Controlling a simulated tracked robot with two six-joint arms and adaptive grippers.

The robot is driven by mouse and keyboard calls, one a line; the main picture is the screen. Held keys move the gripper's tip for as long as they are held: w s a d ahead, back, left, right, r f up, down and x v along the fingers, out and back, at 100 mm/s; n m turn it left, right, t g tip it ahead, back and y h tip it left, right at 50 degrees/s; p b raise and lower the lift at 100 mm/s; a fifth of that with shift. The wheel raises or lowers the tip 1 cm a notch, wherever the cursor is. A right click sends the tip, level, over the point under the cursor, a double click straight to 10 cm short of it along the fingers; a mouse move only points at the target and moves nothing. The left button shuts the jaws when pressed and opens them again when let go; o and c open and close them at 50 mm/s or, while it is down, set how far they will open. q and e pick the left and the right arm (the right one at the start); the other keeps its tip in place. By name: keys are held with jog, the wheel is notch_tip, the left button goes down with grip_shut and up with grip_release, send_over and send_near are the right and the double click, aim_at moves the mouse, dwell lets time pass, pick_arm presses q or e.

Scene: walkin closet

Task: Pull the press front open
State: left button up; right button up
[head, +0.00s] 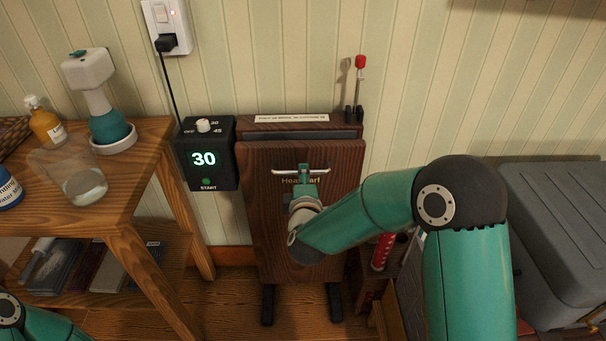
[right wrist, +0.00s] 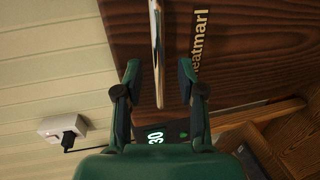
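The wooden press stands against the wall in the head view, and its dark front panel (head: 264,215) looks shut. A silver bar handle (head: 325,172) runs across the upper part of the front. My right gripper (head: 303,170) is at the middle of this handle, covering part of the lettering. In the right wrist view, the front (right wrist: 245,55) fills the upper right. The handle (right wrist: 157,50) lies between the two spread fingers of my right gripper (right wrist: 159,70), with visible gaps on both sides. My left gripper is out of view; only part of that arm shows at lower left.
A black timer box (head: 208,153) reading 30 adjoins the press on the left. A wooden side table (head: 125,215) with bottles and a glass stands further left. A grey box (head: 555,225) is at right. A red-tipped lever (head: 359,75) rises behind the press.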

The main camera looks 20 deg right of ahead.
jog(key=shift+x, duration=1.65)
grip_shut()
